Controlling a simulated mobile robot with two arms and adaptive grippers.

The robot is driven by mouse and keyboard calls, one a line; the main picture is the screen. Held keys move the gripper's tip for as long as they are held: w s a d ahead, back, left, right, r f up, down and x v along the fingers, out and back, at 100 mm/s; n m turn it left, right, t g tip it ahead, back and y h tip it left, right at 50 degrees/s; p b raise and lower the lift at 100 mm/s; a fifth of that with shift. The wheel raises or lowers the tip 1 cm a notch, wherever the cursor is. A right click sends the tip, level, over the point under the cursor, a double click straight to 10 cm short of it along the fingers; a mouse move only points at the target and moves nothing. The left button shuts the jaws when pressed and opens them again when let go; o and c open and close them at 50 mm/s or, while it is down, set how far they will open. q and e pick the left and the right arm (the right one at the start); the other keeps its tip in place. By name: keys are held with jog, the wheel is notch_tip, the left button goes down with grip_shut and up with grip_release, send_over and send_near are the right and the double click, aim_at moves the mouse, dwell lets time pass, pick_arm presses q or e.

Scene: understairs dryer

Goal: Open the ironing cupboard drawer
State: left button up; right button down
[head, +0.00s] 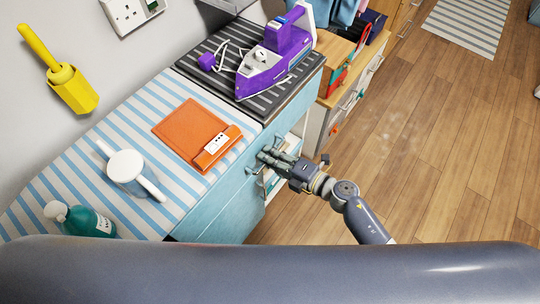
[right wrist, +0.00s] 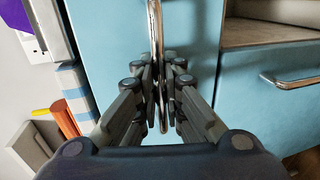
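The ironing cupboard has a light blue front (head: 235,200) under a striped padded top (head: 85,165). In the right wrist view, a light blue drawer front (right wrist: 105,35) carries a chrome bar handle (right wrist: 154,25), which runs vertically in the picture. My right gripper (head: 264,160) is at this front in the head view. In the right wrist view its fingers (right wrist: 160,75) are close together on both sides of the handle and appear shut on it. The drawer front looks about flush with the cupboard. My left gripper is not in view.
Another chrome handle (right wrist: 290,80) sits beside an open shelf (right wrist: 265,33). The wooden floor (head: 440,150) at right is clear.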

jog(key=f+v, duration=0.2)
jog(key=v, duration=1)
jog(key=d+f+v, duration=0.1)
jog(key=f+v, duration=0.2)
jog(key=v, duration=1)
jog(key=shift+s+b, duration=0.25)
jog(key=shift+b, duration=0.15)
jog(key=c, duration=2)
grip_release()
jog(key=shift+a, duration=0.1)
jog(key=shift+s+f, duration=0.1)
jog(key=v, duration=1.2)
jog(key=shift+f, duration=0.1)
